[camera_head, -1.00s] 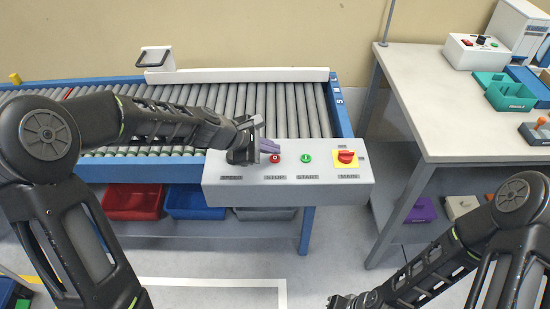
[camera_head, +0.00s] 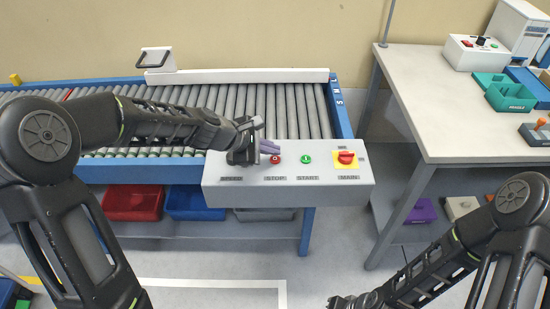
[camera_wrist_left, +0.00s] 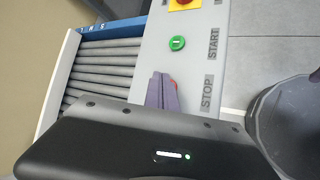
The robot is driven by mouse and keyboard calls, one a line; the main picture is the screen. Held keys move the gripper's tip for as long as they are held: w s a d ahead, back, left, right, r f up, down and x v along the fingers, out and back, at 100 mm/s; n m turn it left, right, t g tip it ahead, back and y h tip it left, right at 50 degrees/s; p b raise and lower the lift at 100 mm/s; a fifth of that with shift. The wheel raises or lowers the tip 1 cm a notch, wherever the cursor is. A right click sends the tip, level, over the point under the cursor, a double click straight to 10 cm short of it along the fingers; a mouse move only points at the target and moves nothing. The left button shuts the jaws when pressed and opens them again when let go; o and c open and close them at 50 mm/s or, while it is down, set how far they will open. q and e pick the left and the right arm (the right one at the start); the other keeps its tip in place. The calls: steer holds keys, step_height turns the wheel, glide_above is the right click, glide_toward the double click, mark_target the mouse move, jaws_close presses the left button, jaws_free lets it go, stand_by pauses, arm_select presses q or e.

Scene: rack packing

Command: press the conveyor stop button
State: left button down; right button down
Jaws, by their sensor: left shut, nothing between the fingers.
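The grey control panel (camera_head: 225,190) stands at the conveyor's front edge. Its red STOP button (camera_head: 275,159) sits between the SPEED label and the green START button (camera_head: 306,159). My left gripper (camera_head: 270,148) is shut and empty, its purple-grey fingertips just to the left of the STOP button and close to it. In the left wrist view the shut fingers (camera_wrist_left: 162,92) partly cover the red STOP button (camera_wrist_left: 174,84); I cannot tell whether they touch it. My right gripper (camera_head: 340,302) is at the bottom edge, mostly cut off, its jaws unclear.
A red-on-yellow MAIN switch (camera_head: 345,158) is right of START on the panel. The roller conveyor (camera_head: 290,112) runs behind the panel. Red (camera_head: 132,203) and blue (camera_head: 194,203) bins sit below it. A white worktable (camera_head: 440,120) with several items stands at the right.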

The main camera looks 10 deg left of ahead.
mark_target(272, 160)
stand_by(0.7)
arm_select(q)
steer(key=shift+f+b, duration=0.45)
steer(key=shift+f+b, duration=0.4)
stand_by(0.5)
steer(key=shift+r, duration=0.1)
steer(key=shift+r+p, duration=0.75)
step_height(272, 160, up, 5)
steer(key=p, duration=0.4)
steer(key=shift+p, duration=0.3)
stand_by(0.7)
